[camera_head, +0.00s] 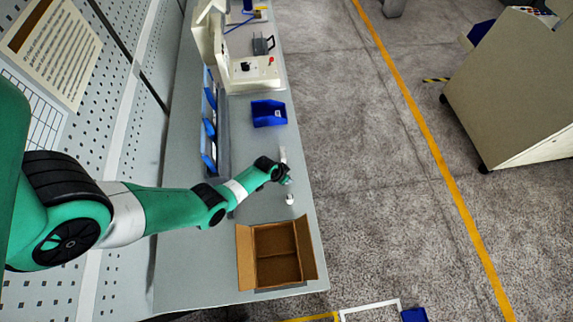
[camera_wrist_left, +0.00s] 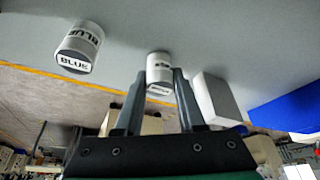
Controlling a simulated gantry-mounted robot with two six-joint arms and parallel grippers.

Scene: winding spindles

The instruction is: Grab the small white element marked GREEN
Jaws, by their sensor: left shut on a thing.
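My left gripper (camera_head: 286,179) is over the table, and in the left wrist view its two fingers (camera_wrist_left: 160,84) are shut on a small white cylindrical element (camera_wrist_left: 159,66). The dark lettering on the held element is too small to read. A second small white cylinder (camera_wrist_left: 78,48), marked BLUE, stands apart from the fingers on the left in the wrist view. In the head view a small white cylinder (camera_head: 290,199) stands on the table just below my gripper. My right gripper is not in view.
A white block (camera_wrist_left: 217,98) stands close to the right finger in the wrist view. An open cardboard box (camera_head: 276,254) is at the near end of the grey table (camera_head: 190,265). A blue bin (camera_head: 269,113) and a beige machine (camera_head: 252,73) are farther back.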

